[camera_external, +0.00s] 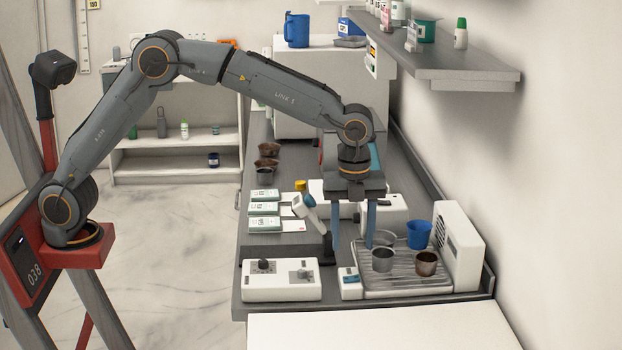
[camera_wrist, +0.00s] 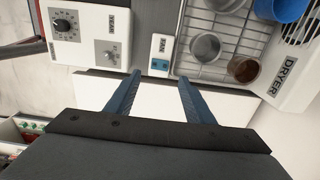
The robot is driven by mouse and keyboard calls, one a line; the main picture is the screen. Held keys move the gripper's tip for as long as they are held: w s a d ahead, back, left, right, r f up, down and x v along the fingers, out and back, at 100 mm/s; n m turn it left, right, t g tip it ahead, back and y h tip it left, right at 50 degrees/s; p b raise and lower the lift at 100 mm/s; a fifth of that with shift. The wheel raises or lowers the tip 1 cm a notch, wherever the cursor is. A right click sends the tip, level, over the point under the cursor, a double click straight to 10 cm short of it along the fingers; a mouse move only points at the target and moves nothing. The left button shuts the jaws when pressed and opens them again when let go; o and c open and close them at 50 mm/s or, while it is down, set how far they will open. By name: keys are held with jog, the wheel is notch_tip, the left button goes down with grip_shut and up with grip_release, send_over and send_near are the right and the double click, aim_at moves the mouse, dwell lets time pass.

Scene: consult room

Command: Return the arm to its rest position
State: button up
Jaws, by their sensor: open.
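My gripper (camera_external: 353,243) points straight down at the end of my outstretched arm, over the near part of the grey counter (camera_external: 285,240). Its two blue fingers are apart, with nothing between them. In the wrist view my gripper (camera_wrist: 159,77) also shows open and empty. I cannot tell the exact height of the tips above the counter.
On the rack stand a grey cup (camera_external: 383,261), a brown cup (camera_external: 426,264) and a blue cup (camera_external: 419,235), beside a white dryer (camera_external: 458,246). A white control box (camera_external: 281,280) stands left. A wall shelf (camera_external: 450,68) overhangs at right. Floor (camera_external: 170,250) left of the counter is clear.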

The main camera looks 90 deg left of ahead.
dwell(0.5)
jog(key=s+a+n+p, duration=0.2)
jog(key=s+n, duration=0.4)
jog(key=s, duration=0.5)
jog(key=s+a+n+t+p, duration=0.1)
jog(key=s+a+n+p, duration=0.2)
jog(key=s+n, duration=0.3)
jog(key=s+a+n+t+p, duration=0.1)
jog(key=s+a+n+p, duration=0.2)
jog(key=s, duration=1.3)
jog(key=n+p, duration=0.1)
jog(key=n, duration=0.2)
jog(key=shift+s+a, duration=0.2)
jog(key=shift+s, duration=0.05)
